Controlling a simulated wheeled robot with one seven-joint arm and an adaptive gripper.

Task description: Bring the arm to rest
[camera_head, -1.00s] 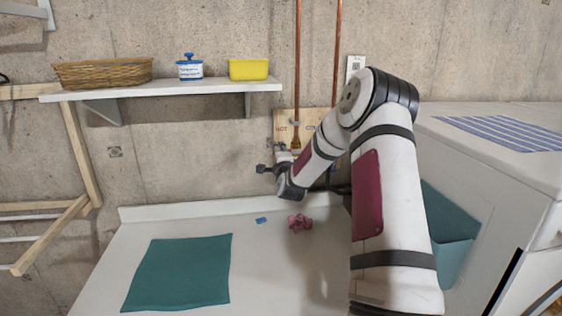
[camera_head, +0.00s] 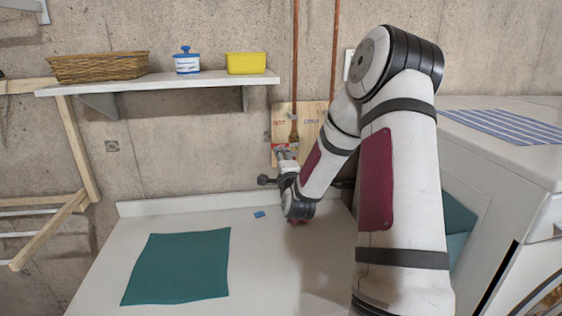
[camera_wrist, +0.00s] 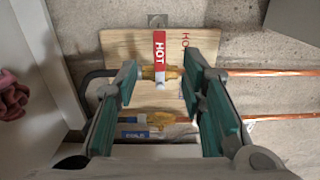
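My gripper (camera_wrist: 160,78) shows in the wrist view with its two teal-padded fingers spread apart. It is open, with nothing clamped between the pads. A red lever marked HOT (camera_wrist: 160,52) stands in the gap between the fingertips, on a brass valve in front of a wooden board (camera_wrist: 120,46). I cannot tell whether either finger touches it. A second lever with a blue label (camera_wrist: 134,134) lies lower, between the fingers. In the head view my arm reaches bent toward the wooden board (camera_head: 315,111) on the wall, and the fingers are largely hidden there.
Copper pipes (camera_head: 335,50) run up the wall. A shelf (camera_head: 160,84) holds a basket (camera_head: 98,67), a blue-and-white jar (camera_head: 187,62) and a yellow tub (camera_head: 246,64). A teal cloth (camera_head: 180,266) and small blue item (camera_head: 259,214) lie on the white worktop. A white appliance (camera_head: 500,165) stands right.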

